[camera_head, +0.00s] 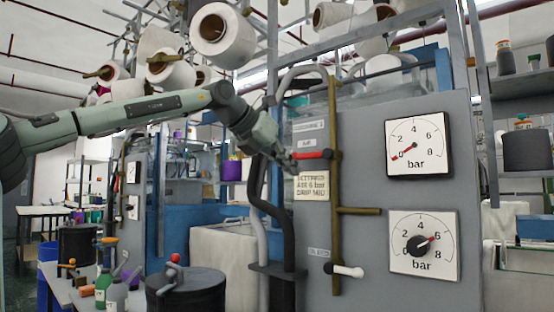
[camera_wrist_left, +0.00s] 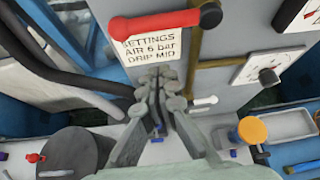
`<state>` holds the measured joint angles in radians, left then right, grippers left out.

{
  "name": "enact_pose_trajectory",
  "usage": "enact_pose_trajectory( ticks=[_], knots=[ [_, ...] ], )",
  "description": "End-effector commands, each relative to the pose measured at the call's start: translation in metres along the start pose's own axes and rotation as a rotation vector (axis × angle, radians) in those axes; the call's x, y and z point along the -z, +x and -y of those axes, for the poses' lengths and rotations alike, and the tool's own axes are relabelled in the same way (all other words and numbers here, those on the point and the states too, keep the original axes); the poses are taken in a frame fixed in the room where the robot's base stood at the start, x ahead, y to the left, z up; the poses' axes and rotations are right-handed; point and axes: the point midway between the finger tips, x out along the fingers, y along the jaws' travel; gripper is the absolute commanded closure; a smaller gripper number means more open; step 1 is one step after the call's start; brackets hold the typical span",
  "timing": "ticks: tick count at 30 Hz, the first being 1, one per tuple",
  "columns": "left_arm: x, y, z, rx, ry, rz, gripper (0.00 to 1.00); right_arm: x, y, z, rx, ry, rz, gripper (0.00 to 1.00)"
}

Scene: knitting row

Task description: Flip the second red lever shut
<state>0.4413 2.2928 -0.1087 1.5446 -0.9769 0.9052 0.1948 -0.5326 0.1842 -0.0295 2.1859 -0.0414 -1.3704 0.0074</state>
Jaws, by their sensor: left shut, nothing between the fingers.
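A red lever (camera_head: 314,155) lies level across the grey panel, its right end at an upright brass pipe (camera_head: 334,190). It also shows in the left wrist view (camera_wrist_left: 160,22), beyond the fingertips and near the top. My left gripper (camera_head: 288,163) is shut and empty, just left of the lever's free end in the head view. In the left wrist view its fingertips (camera_wrist_left: 160,74) meet below the lever; whether they touch it I cannot tell. Only one red lever shows clearly on this panel. My right gripper is not in view.
A settings sign (camera_head: 312,186) hangs below the lever. Two pressure gauges, an upper (camera_head: 418,148) and a lower (camera_head: 424,245), sit to the right. A white-handled lever (camera_head: 348,271) is lower on the pipe. A dark hose (camera_head: 287,235) runs beside the panel's left edge.

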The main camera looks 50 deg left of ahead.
Motion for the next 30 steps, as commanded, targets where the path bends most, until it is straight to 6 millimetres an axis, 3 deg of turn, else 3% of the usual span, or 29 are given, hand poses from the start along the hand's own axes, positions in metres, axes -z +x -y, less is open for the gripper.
enact_pose_trajectory(
  ticks=[3, 10, 30],
  knots=[
    [0.001, -0.026, 0.0, -0.001, -0.001, -0.001, 1.0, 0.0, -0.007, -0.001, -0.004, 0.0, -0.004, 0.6],
    [0.001, -0.059, 0.002, -0.001, 0.0, -0.004, 1.0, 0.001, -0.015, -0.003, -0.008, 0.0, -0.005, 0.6],
    [0.001, -0.066, 0.003, 0.0, -0.001, -0.006, 1.0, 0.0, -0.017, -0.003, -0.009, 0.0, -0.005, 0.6]
  ],
)
